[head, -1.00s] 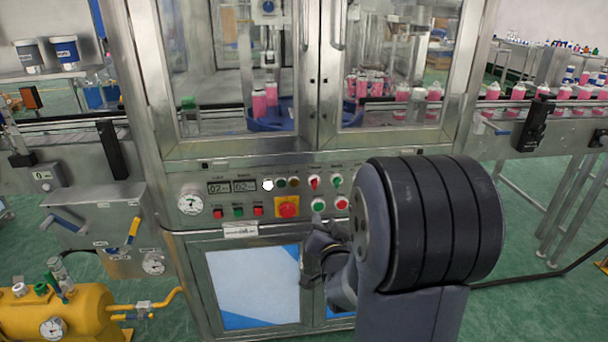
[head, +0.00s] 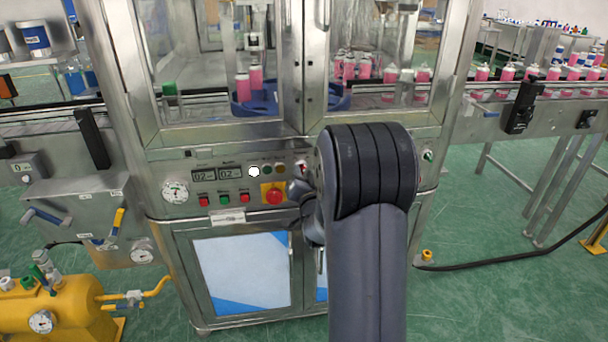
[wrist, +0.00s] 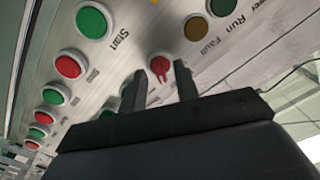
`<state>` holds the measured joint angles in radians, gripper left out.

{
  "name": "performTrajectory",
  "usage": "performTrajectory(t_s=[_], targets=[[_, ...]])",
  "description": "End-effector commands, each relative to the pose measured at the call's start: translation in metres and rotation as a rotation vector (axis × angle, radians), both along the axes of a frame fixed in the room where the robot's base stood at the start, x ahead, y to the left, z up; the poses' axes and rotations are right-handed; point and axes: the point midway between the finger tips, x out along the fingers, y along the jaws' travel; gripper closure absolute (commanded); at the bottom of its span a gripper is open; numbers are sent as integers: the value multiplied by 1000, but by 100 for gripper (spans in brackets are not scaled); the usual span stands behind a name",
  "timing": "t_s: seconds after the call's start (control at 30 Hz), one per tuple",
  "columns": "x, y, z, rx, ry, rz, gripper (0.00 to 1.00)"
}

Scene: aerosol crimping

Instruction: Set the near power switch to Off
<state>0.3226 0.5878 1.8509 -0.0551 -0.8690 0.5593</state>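A red rotary switch (wrist: 160,66) is on the control panel, in the middle of the wrist view. Its label is not readable there, so I cannot tell for sure that it is the near power switch. In the head view a bit of a red switch (head: 301,168) shows at the left edge of my arm. My gripper (wrist: 161,70) is open, its two dark fingers apart, one on each side of the red switch in the picture. I cannot tell whether they touch it. In the head view my arm covers the gripper's fingers and the panel's right part.
The panel carries a red emergency stop (head: 274,196) on yellow, several push buttons, two displays (head: 217,174) and a gauge (head: 175,190). In the wrist view a green Start button (wrist: 92,21) and a red button (wrist: 69,66) are nearby. Glass doors are above, a conveyor (head: 540,90) right.

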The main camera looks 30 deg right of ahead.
Motion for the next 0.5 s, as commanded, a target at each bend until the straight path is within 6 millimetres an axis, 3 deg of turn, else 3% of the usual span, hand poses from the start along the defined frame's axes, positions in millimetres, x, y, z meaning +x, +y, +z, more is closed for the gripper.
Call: performTrajectory(t_s=[0.33,0.5], targets=[[3,-1,0,0,1,1,71],[3,-1,0,0,1,1,85]])
